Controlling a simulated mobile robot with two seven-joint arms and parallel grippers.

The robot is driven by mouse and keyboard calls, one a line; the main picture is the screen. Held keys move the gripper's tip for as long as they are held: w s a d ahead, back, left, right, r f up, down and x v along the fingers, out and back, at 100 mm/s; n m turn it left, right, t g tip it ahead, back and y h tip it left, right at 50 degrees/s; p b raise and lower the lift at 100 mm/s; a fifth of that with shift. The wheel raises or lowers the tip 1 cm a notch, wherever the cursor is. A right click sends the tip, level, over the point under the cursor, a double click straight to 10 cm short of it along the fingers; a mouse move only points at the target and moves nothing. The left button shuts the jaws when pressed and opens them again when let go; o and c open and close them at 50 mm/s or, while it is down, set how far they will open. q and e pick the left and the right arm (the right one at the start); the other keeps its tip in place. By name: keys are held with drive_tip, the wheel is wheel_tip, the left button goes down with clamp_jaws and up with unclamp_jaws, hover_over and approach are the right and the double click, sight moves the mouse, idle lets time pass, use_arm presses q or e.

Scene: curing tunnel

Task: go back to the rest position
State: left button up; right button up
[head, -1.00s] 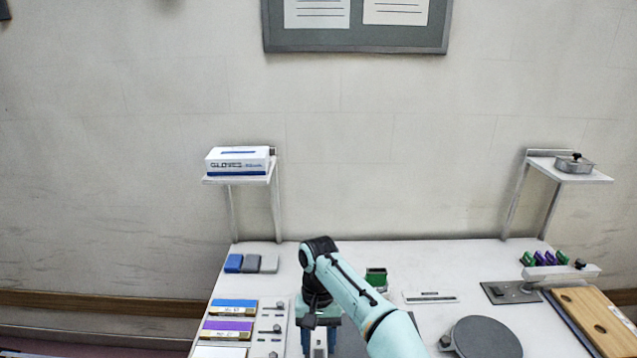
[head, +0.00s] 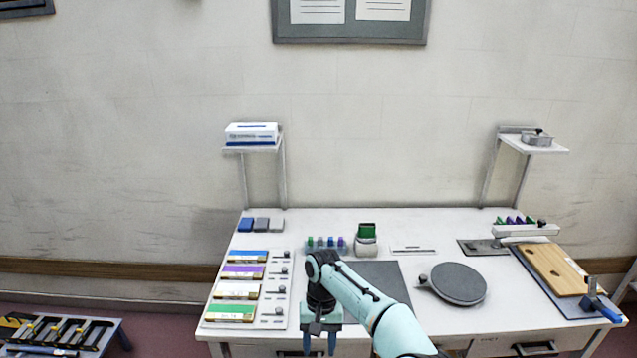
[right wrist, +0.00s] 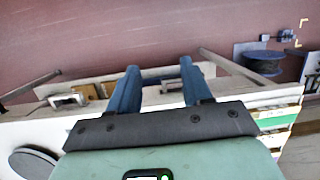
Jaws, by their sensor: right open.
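My right gripper (head: 320,345) is in front of the workbench (head: 450,320), over its near edge, pointing down. Its two blue fingers are apart with nothing between them. In the right wrist view the open right gripper (right wrist: 155,82) also shows empty, with the bench's drawer front behind the fingers. My left gripper is not in view.
The bench holds colour-labelled boxes (head: 240,292) at left, a grey mat (head: 385,282), a round dark disc (head: 458,283) and a wooden board (head: 552,270) at right. Two shelves stand at the back. A tool cart (head: 60,335) is at lower left.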

drive_tip(key=s+d+f+y, duration=0.2)
drive_tip(key=s+f, duration=0.1)
drive_tip(key=f, duration=0.8)
drive_tip(key=s+d+f+y, duration=0.1)
drive_tip(key=s+d+f, duration=0.15)
drive_tip(key=f, duration=0.95)
drive_tip(key=s+d+f+m+t, duration=0.1)
drive_tip(key=s+d+f, duration=0.1)
drive_tip(key=s, duration=0.5)
drive_tip(key=s+d+f+m+t, duration=0.1)
drive_tip(key=s+d+f+m, duration=0.1)
drive_tip(key=s, duration=0.5)
drive_tip(key=s+d+f+m, duration=0.1)
drive_tip(key=s+d+f, duration=0.2)
drive_tip(key=s+f, duration=0.2)
drive_tip(key=s, duration=0.3)
drive_tip(key=shift+d+t, duration=0.4)
drive_tip(key=shift+s, duration=0.1)
